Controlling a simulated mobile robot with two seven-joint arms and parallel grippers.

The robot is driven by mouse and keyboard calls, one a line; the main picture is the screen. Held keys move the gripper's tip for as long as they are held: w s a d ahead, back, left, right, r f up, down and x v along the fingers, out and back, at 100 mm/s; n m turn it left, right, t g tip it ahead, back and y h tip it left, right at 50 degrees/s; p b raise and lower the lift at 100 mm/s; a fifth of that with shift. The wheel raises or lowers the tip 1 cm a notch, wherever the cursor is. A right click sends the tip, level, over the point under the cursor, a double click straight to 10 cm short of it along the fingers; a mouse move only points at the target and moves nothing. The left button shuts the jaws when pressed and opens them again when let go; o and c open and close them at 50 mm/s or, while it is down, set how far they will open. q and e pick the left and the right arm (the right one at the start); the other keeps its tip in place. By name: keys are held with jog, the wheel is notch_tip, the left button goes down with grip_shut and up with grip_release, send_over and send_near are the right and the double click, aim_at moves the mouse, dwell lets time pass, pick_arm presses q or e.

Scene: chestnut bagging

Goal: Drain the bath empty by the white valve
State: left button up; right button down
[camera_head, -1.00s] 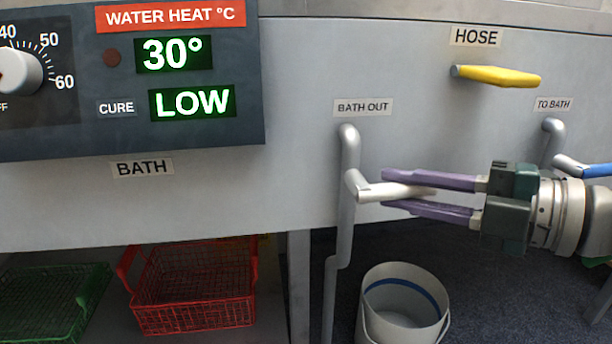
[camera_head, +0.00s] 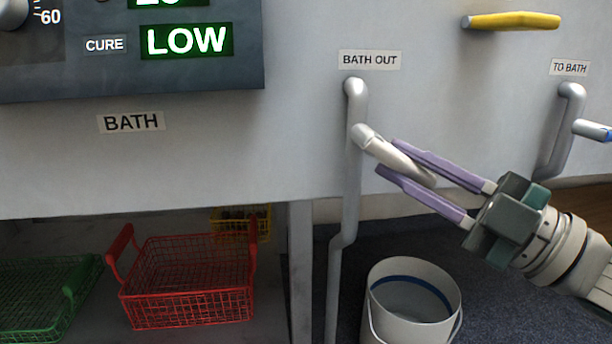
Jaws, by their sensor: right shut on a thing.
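The white valve lever (camera_head: 372,141) sits on the grey BATH OUT pipe (camera_head: 349,200) on the front of the bath (camera_head: 230,165). The lever slants down to the right. My right gripper (camera_head: 388,158) is shut on the lever, with one purple finger above it and one below. No water shows at the pipe, and its lower end is out of the frame. The panel's CURE display (camera_head: 186,40) reads LOW. The inside of the bath is out of view. My left gripper is not in view.
A white bucket (camera_head: 385,318) stands on the floor right of the pipe. Red (camera_head: 190,310) and green (camera_head: 20,325) wire baskets sit under the bath.

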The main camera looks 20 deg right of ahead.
jog(key=m+t+b, duration=0.1)
jog(key=f+m+t+b, duration=0.1)
jog(key=m, duration=0.1)
jog(key=shift+w+a+f, duration=0.1)
jog(key=shift+a+f, duration=0.15)
jog(key=shift+a, duration=0.15)
jog(key=shift+w+a+f+m+t+h+b, duration=0.15)
jog(key=shift+a+m+t+h+b, duration=0.25)
jog(key=shift+m+t+h+b, duration=0.95)
jog(key=shift+w+a+f+m+t+h+b, duration=0.1)
jog(key=shift+a+m+t+h, duration=0.4)
jog(key=shift+m+h, duration=1.2)
jog(key=shift+w+a+f+m+t+h+b, duration=0.25)
jog(key=shift+m+t+h+b, duration=0.6)
jog(key=shift+m, duration=1.5)
jog(key=shift+s+a+r, duration=0.1)
jog(key=shift+s+r, duration=0.05)
jog(key=shift+s, duration=0.05)
jog(key=c, duration=0.8)
grip_release()
jog(key=shift+t, duration=0.3)
jog(key=shift+o, duration=0.2)
